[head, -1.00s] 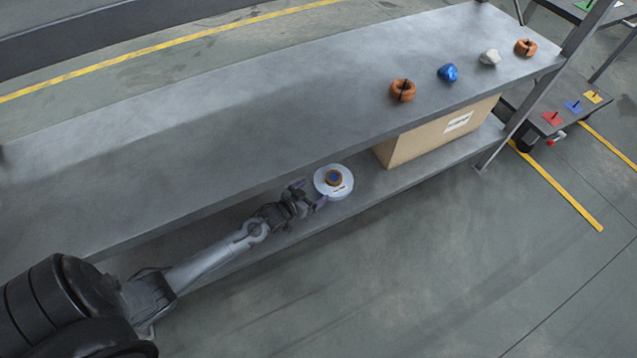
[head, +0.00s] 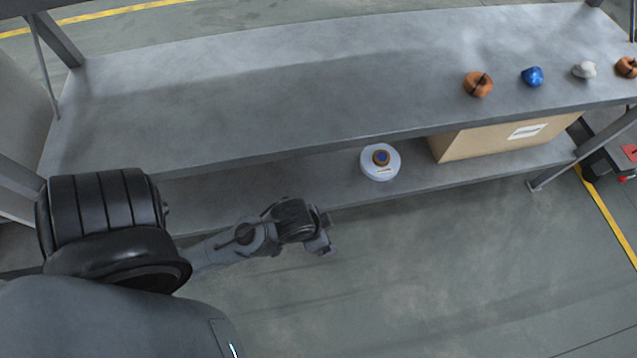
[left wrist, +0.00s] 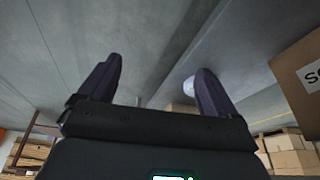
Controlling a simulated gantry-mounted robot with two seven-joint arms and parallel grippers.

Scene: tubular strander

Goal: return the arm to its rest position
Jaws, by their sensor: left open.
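My left arm comes in from the left in the head view. Its gripper (head: 322,236) is in front of the lower shelf, over the floor, and apart from everything. In the left wrist view its two dark fingers (left wrist: 150,88) are spread with nothing between them. A white round spool (head: 380,172) with an orange and blue centre sits on the lower shelf, up and right of the gripper. Part of a white round thing (left wrist: 188,87) shows beside the right finger in the left wrist view. My right gripper is in neither view.
The upper shelf (head: 250,105) carries copper coils (head: 478,84), a blue lump (head: 532,76) and a grey-white lump (head: 584,70) at its right. A cardboard box (head: 465,143) stands on the lower shelf (head: 325,186). The floor (head: 450,270) in front is clear.

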